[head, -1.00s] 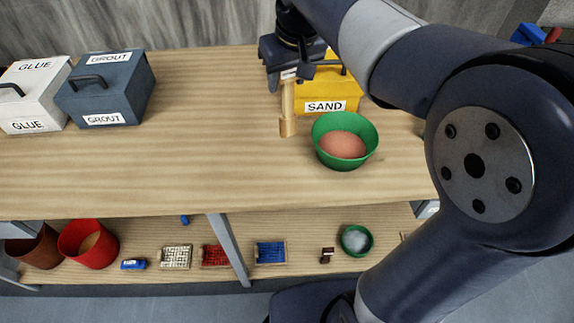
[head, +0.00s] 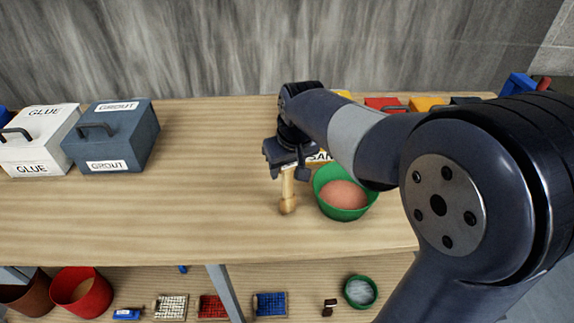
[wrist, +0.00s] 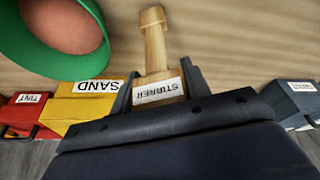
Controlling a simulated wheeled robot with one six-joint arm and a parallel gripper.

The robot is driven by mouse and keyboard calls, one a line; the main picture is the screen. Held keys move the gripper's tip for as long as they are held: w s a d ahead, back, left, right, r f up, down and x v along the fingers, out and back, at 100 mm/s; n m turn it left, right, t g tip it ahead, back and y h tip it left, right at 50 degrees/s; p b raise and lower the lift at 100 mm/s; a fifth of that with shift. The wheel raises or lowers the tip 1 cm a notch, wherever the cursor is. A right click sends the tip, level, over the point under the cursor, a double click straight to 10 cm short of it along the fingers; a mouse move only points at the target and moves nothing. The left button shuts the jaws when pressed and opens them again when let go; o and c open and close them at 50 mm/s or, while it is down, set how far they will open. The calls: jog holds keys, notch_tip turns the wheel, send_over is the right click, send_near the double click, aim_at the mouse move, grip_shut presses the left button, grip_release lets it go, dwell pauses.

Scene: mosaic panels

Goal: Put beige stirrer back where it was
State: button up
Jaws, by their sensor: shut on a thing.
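The beige stirrer (head: 287,192) is a wooden stick with a white label. My gripper (head: 287,168) is shut on its labelled upper end, and the stick points down toward the worktop, just left of the green bowl (head: 322,198). In the wrist view the stirrer (wrist: 155,50) extends from between the fingers of my gripper (wrist: 158,92), with its label reading STIRRER. I cannot tell whether its lower tip touches the wood. The green bowl (wrist: 97,62) holds a pinkish-brown material.
The white GLUE box (head: 38,148) and grey GROUT box (head: 130,140) stand at the left. The yellow SAND box (wrist: 88,104) and red TINT box (wrist: 20,108) stand near the bowl. The worktop (head: 200,215) is clear at centre-left. A lower shelf holds red buckets (head: 90,300) and tile trays.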

jog(key=shift+f, duration=0.15)
jog(key=o, duration=1.2)
jog(key=shift+o, duration=0.2)
jog(key=shift+r, duration=0.35)
jog(key=v, duration=1.1)
jog(key=shift+r, duration=0.3)
jog(key=shift+s+d, duration=0.1)
jog(key=shift+d, duration=0.05)
